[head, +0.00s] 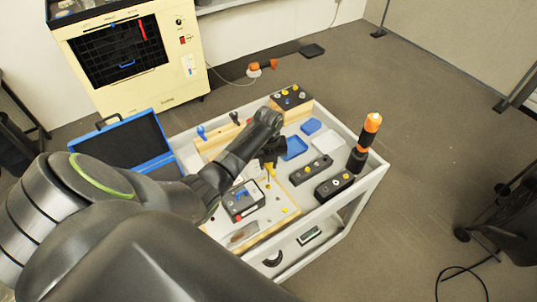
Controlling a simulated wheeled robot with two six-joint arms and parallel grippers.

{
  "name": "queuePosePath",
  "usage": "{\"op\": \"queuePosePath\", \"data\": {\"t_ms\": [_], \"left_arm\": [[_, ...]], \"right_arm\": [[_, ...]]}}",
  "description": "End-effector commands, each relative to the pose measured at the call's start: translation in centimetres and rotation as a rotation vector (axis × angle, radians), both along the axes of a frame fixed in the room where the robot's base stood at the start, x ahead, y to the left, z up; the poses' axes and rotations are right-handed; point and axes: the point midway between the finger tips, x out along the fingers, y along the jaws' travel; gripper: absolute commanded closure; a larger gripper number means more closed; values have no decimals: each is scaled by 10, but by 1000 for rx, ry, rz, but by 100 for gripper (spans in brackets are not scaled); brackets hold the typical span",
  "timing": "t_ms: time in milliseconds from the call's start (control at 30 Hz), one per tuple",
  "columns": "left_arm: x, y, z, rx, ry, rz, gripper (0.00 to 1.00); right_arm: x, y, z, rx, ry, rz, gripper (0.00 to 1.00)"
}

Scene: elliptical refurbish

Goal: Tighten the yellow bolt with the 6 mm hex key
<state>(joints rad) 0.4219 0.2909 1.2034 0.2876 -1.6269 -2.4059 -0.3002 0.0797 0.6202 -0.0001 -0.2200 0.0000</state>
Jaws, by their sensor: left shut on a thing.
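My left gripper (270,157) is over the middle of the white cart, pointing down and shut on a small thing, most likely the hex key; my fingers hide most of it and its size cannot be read. A yellow piece (270,172) shows just below the fingertips, and whether it is part of the key or a bolt is unclear. A yellow bolt head (285,210) seems to show on the light wooden board below. Contact between key and bolt cannot be made out. My right gripper is not in view.
The cart (353,188) also carries a blue tray (294,148), a white tray (327,146), black blocks (311,170) and an upright orange-and-black tool (369,130) at its right corner. An open blue case (125,143) is at the left. A cream cabinet (140,60) stands behind.

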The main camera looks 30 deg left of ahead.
Motion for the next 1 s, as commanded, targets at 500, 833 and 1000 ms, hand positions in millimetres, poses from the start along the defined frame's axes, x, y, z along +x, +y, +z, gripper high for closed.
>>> {"op": "queuePosePath", "data": {"t_ms": [500,833,1000], "left_arm": [[1,1,37,1,-2,0,100],[0,0,61,-1,-1,0,100],[0,0,61,0,0,0,100]], "right_arm": [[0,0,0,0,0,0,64],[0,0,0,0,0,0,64],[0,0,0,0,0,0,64]]}}
